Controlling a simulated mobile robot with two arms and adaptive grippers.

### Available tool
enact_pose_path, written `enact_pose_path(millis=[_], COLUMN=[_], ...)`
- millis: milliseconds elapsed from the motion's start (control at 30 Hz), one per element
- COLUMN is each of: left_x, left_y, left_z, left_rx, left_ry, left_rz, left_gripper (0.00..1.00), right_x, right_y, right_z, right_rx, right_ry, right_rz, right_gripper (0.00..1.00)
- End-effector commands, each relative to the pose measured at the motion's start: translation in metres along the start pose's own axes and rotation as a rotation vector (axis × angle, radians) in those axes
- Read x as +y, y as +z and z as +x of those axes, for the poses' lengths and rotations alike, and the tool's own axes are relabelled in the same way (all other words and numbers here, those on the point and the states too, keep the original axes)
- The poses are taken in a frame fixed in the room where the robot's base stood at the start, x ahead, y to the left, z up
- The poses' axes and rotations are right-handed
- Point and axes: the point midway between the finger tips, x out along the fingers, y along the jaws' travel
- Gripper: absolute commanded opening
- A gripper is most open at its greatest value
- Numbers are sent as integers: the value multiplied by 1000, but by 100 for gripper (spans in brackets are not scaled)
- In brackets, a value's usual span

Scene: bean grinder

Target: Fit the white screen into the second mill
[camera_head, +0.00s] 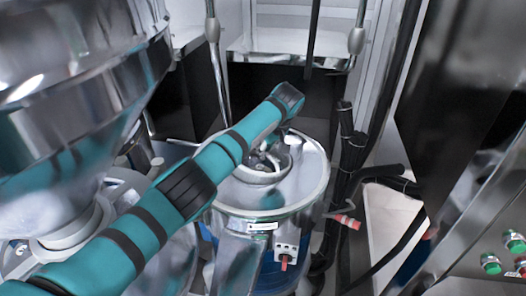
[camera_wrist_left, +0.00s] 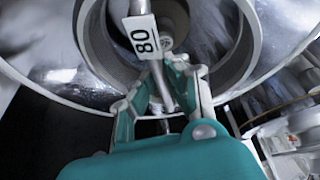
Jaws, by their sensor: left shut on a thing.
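The mill under my left arm is a round metal drum (camera_head: 309,178) with a raised ring opening in its top. In the left wrist view its pale ring wall (camera_wrist_left: 248,38) curves around a dark opening. My left gripper (camera_wrist_left: 166,92) is shut on a thin metal stem at that opening. In the head view, my arm partly hides the opening. My right gripper is not in view.
A large shiny metal hopper (camera_head: 75,85) fills the left side. Black hoses (camera_head: 350,150) and a red-tipped fitting (camera_head: 347,221) are right of the mill. A metal panel with green and red buttons (camera_head: 491,262) stands at the lower right.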

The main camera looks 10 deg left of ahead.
Motion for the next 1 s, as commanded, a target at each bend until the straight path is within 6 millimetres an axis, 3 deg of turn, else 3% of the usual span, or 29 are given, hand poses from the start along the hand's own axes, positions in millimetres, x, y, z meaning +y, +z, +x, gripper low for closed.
enact_pose_path(millis=[67,267,300,500,1000], left_x=[-9,-10,-11,-9,-6], left_y=[5,6,6,5,4], left_z=[16,20,22,19,10], left_rx=[-12,-12,-13,-10,-6], left_ry=[-28,-33,-35,-29,-18], left_rz=[-3,-4,-4,-4,-3], left_gripper=[0,0,8,34,35], right_x=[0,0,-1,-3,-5], right_y=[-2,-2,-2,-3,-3], right_z=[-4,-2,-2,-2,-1], right_rx=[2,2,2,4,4], right_ry=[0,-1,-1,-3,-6], right_rz=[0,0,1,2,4], right_gripper=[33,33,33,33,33])
